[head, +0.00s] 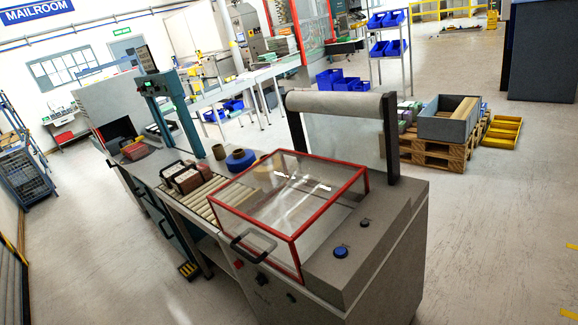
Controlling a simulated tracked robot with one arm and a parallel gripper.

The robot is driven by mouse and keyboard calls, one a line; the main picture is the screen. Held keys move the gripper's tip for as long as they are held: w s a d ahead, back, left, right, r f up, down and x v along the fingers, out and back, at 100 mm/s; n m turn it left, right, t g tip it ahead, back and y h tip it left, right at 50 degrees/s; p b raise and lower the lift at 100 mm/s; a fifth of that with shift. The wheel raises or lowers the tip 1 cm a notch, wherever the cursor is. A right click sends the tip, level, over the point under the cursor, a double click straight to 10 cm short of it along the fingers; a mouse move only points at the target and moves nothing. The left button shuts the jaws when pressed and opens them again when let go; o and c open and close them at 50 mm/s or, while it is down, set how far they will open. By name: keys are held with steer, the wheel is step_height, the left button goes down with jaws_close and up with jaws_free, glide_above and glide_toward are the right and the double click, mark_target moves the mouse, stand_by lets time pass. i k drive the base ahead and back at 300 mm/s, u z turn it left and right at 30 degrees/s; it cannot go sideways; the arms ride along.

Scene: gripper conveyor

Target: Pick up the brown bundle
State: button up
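A brown bundle (187,178) with a pale band and dark edges sits on the roller conveyor (208,195), left of the clear cover. It looks small and tilted by the camera angle, and its finer detail is too small to tell. A second, reddish-brown item (136,150) lies farther back on the line, near the dark opening of a grey machine. I cannot tell whether it is also a bundle. My gripper does not show in the head view, so its state and any contact are unseen.
A clear cover with a red frame (335,197) and black handle stands over the near end of the line. A film roll (335,103) stands behind it. A blue spool (240,160) and brown roll (219,152) are beside the conveyor. Floor at left and right is open.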

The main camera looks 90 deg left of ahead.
mark_target(165, 177)
steer(key=u, duration=3.25)
steer(key=i, duration=1.35)
steer(key=u, duration=0.75)
steer(key=i, duration=2.25)
steer(key=z, duration=1.05)
